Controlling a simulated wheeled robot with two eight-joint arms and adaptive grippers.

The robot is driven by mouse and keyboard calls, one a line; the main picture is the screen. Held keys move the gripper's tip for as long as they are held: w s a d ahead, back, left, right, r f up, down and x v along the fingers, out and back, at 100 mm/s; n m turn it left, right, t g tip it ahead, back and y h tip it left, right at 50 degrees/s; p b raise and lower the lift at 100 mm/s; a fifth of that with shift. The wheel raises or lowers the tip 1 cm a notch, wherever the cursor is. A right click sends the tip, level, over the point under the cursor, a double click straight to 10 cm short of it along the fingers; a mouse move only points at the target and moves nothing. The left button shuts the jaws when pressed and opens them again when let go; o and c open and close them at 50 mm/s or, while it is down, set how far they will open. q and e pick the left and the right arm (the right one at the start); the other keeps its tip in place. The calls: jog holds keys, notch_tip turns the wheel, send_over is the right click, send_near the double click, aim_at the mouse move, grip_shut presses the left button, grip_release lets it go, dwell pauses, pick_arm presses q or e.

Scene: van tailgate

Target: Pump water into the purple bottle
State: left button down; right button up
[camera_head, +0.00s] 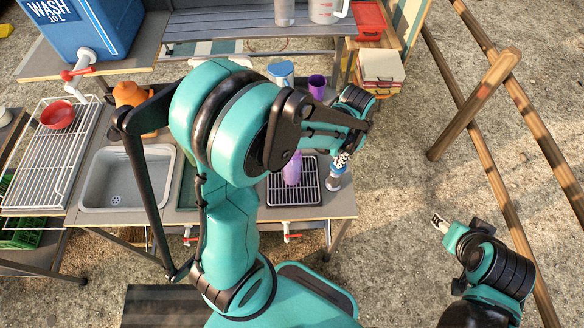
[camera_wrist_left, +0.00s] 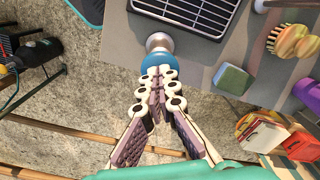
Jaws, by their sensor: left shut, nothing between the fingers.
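The purple bottle (camera_head: 292,168) stands on a black drip grate (camera_head: 307,194) at the right end of the counter. A blue and grey pump (camera_head: 334,181) stands just right of the grate. My left gripper (camera_head: 341,160) is shut and empty, with its tips at the top of the pump. In the left wrist view the shut fingertips (camera_wrist_left: 158,76) meet the pump's blue part (camera_wrist_left: 158,60); whether they press on it I cannot tell. The bottle is not visible there. My right gripper (camera_head: 439,223) is over the gravel at the right, too small to judge.
A sink (camera_head: 127,180) and a white dish rack (camera_head: 42,165) with a red bowl (camera_head: 57,115) are at left. A purple cup (camera_head: 317,86) stands behind my left arm. A green sponge (camera_wrist_left: 233,79) lies near the pump. Wooden rails (camera_head: 490,130) cross the right side.

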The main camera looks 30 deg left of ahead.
pick_arm(q)
jog(key=shift+r+p, duration=1.8)
jog(key=shift+r, duration=0.5)
notch_tip(320, 180, up, 6)
jog(key=p, duration=0.4)
